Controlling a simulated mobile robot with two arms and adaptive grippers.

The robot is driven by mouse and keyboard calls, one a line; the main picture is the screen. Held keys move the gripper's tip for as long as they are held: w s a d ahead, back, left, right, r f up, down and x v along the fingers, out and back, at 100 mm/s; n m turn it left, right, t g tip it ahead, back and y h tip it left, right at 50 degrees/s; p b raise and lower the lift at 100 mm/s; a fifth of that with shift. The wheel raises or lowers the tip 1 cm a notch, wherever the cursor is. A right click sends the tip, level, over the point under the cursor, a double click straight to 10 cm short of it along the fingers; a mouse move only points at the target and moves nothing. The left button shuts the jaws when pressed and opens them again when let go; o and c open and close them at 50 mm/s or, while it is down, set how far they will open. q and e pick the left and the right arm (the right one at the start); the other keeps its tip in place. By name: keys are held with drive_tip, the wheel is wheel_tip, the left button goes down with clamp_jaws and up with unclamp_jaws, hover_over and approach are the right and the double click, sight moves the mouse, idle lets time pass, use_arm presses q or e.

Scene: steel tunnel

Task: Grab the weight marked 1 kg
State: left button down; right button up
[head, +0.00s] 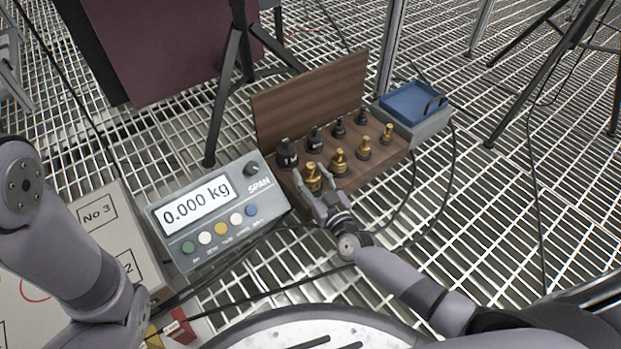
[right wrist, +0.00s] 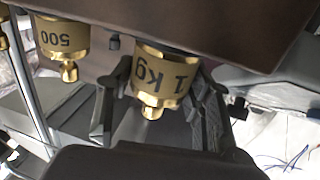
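The brass weight marked 1 kg (right wrist: 165,78) hangs into the right wrist view, which shows the scene upside down. In the head view it is the front, largest brass weight (head: 312,178) in the wooden weight box (head: 375,172). My right gripper (head: 312,175) reaches it from the front, with one finger on each side. In the right wrist view my right gripper (right wrist: 162,92) is open around the weight. A narrow gap shows at the left finger; contact at the right finger cannot be told. The left gripper is out of view.
A brass weight marked 500 (right wrist: 62,38) stands beside the 1 kg one. Smaller brass and several black weights (head: 288,153) share the box. A scale display (head: 215,210) reading 0.000 kg is at left. A blue tray (head: 412,102) lies behind right. Cables cross the grating.

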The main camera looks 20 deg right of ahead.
clamp_jaws()
idle(0.4)
drive_tip(key=shift+w+r, duration=0.1)
drive_tip(key=shift+r, duration=0.05)
